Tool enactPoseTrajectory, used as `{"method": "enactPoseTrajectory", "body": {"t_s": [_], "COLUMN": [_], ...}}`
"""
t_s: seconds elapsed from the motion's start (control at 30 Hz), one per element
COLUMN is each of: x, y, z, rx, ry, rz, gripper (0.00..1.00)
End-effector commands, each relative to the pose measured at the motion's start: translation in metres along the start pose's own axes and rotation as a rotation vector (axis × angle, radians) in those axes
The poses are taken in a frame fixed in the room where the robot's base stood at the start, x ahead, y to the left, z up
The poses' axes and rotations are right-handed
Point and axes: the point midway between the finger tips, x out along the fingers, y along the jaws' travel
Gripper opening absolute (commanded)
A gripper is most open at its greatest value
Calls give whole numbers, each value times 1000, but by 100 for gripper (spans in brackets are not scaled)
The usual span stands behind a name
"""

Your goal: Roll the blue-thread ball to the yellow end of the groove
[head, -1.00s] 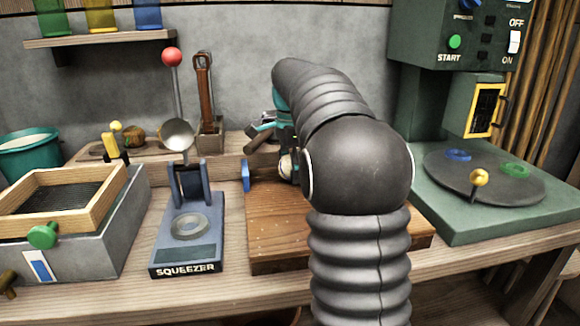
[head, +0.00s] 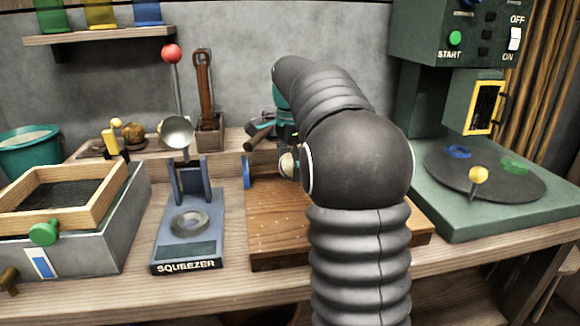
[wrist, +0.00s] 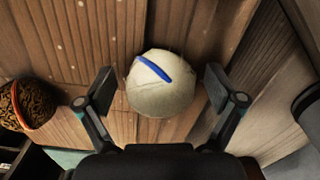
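The ball (wrist: 161,85) is pale cream with a short blue thread strip across its top. In the wrist view it lies on brown wood between the two fingers of my gripper (wrist: 160,89), with a gap on each side. My gripper is open around the ball and does not visibly touch it. In the head view the ball (head: 287,164) shows partly beside my arm, below my gripper (head: 262,137). The wooden board (head: 275,222) has a blue end piece (head: 246,171) at its left. The yellow end is not visible; my arm covers much of the board.
A blue squeezer (head: 187,235) stands left of the board, with a wooden-framed sieve box (head: 70,195) farther left. A green machine with a round plate (head: 485,187) stands at right. A brown, orange-rimmed round thing (wrist: 32,104) lies at the wrist view's left.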

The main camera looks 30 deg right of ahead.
Motion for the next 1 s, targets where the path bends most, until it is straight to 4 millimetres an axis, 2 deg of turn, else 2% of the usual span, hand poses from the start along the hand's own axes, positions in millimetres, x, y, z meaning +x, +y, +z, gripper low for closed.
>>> {"method": "enactPoseTrajectory", "body": {"t_s": [0.23, 0.37, 0.8, 1.0], "x": [-1, -9, -88, -110], "y": [0, -1, -1, -1], "z": [0, 0, 0, 0], "rx": [0, 0, 0, 0], "ry": [0, 0, 1, 0], "rz": [0, -1, -3, -1], "gripper": [94, 94, 94, 94]}}
